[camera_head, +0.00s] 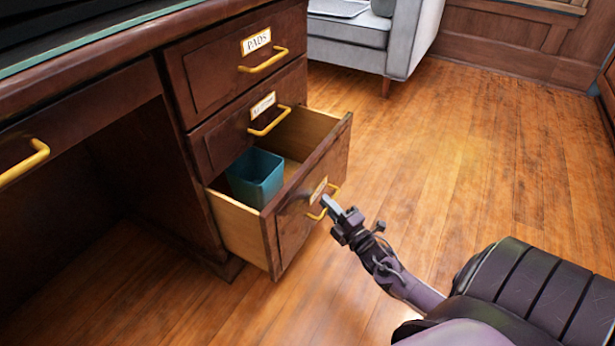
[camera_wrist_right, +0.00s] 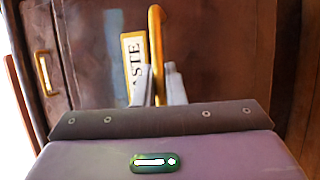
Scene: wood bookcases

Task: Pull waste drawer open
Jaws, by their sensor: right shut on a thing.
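The waste drawer (camera_head: 304,202) is the bottom drawer of the dark wood desk, and it stands pulled well out. My left gripper is not in view.
Above are the closed "PADS" drawer (camera_head: 230,66) and a closed middle drawer (camera_head: 225,139) with brass handles. A left desk drawer handle (camera_head: 25,163) sticks out. A grey sofa (camera_head: 360,35) stands at the back. The wooden floor (camera_head: 470,150) right of the drawer is clear.

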